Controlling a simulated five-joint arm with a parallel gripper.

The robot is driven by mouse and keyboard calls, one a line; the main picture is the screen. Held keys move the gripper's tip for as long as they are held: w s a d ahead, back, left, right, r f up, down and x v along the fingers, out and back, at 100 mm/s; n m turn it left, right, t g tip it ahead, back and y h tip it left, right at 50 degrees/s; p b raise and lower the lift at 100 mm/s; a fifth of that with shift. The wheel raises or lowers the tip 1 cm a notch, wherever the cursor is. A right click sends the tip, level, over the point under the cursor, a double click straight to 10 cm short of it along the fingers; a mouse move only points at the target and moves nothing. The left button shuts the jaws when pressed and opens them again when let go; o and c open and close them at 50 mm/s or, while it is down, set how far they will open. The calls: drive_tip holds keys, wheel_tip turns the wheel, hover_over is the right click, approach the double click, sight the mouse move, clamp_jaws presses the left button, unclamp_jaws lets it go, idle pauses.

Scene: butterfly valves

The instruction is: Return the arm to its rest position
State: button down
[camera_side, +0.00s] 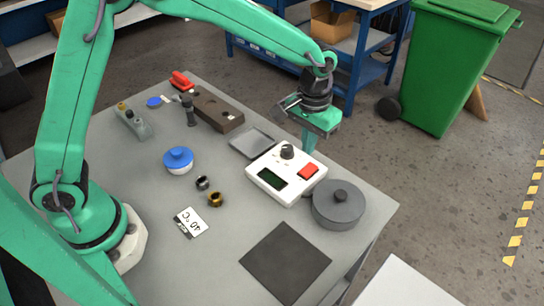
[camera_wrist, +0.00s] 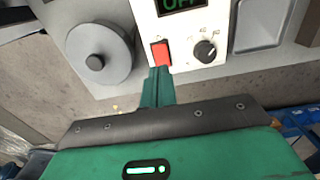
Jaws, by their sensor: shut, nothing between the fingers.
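My gripper (camera_side: 309,148) is shut and empty, with its fingers together pointing down at the far side of a white control box (camera_side: 265,185). In the wrist view the closed fingertips (camera_wrist: 160,74) appear right at the near edge of the box's red switch (camera_wrist: 160,53); I cannot tell whether they touch it. The box also has a black knob (camera_wrist: 205,51) and a dark display (camera_wrist: 182,5) with green letters, cut off by the frame, that look like OFF. My arm reaches over the table from the left.
A grey lidded pot (camera_side: 338,206) stands right of the box. A shallow tray (camera_side: 252,143), a brown block with a lever (camera_side: 217,111), a blue-lidded jar (camera_side: 178,160), small rings (camera_side: 215,200) and a 40 °C card (camera_side: 190,222) lie around. A dark mat (camera_side: 285,262) is bare.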

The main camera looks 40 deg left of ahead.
drive_tip(key=s+a+r+t, duration=0.3)
drive_tip(key=s+a+r, duration=0.6)
drive_tip(key=a+r, duration=0.25)
drive_tip(key=s+a+r+t, duration=0.2)
drive_tip(key=s+a, duration=0.5)
drive_tip(key=s, duration=0.5)
drive_tip(key=shift+s+r+t, duration=0.2)
drive_tip(key=shift+r+t, duration=0.05)
drive_tip(key=shift+t, duration=0.05)
idle(0.6)
